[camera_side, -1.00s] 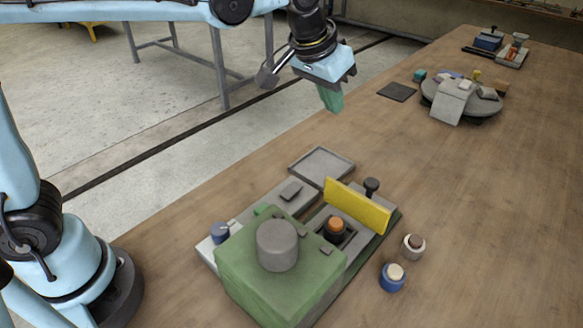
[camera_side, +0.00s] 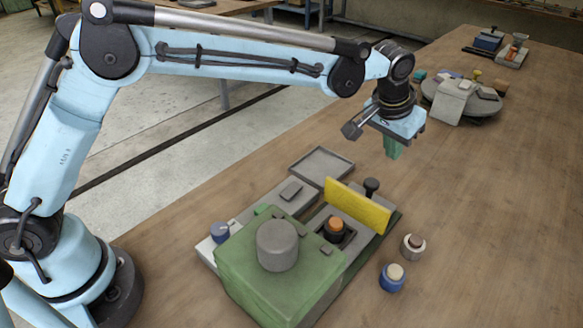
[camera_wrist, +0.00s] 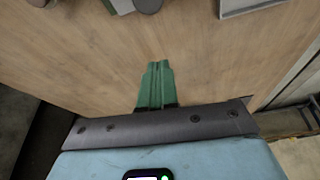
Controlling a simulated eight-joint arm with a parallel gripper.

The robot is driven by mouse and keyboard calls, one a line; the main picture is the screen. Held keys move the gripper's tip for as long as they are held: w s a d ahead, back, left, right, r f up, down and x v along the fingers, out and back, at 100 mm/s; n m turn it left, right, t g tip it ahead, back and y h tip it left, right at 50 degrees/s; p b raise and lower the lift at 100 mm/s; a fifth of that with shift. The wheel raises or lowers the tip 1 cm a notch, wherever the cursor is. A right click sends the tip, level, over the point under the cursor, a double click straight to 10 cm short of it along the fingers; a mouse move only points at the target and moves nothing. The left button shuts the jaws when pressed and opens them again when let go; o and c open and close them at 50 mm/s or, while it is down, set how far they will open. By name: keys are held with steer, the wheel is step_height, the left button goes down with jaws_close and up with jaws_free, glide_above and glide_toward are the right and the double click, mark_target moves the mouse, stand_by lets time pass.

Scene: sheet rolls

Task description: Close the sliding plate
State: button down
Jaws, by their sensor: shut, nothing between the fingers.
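The sliding plate looks to be the upright yellow plate (camera_side: 357,206) on the right part of the green and grey device (camera_side: 280,262). A black knob (camera_side: 371,187) stands just behind it. An orange-topped round piece (camera_side: 336,228) sits in a dark recess in front of the plate and is uncovered. My gripper (camera_side: 393,150) is shut and empty, in the air above the table behind and to the right of the plate, touching nothing. Its green fingers also show together in the wrist view (camera_wrist: 157,66). The wrist view does not show the yellow plate.
A grey tray (camera_side: 321,165) lies behind the device. A grey-white cup (camera_side: 413,246) and a blue cup (camera_side: 392,277) stand at its right. A round stand (camera_side: 462,103) with pieces on it is farther back.

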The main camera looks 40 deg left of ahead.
mark_target(357, 202)
steer(key=shift+s+a+f, duration=0.1)
steer(key=shift+s+f, duration=0.6)
steer(key=shift+f, duration=0.3)
steer(key=shift+s+a+f, duration=0.1)
steer(key=shift+s+f, duration=0.55)
steer(key=shift+f, duration=0.35)
steer(key=shift+s, duration=0.1)
steer(key=s, duration=0.9)
steer(key=shift+s, duration=0.2)
steer(key=shift+w, duration=0.15)
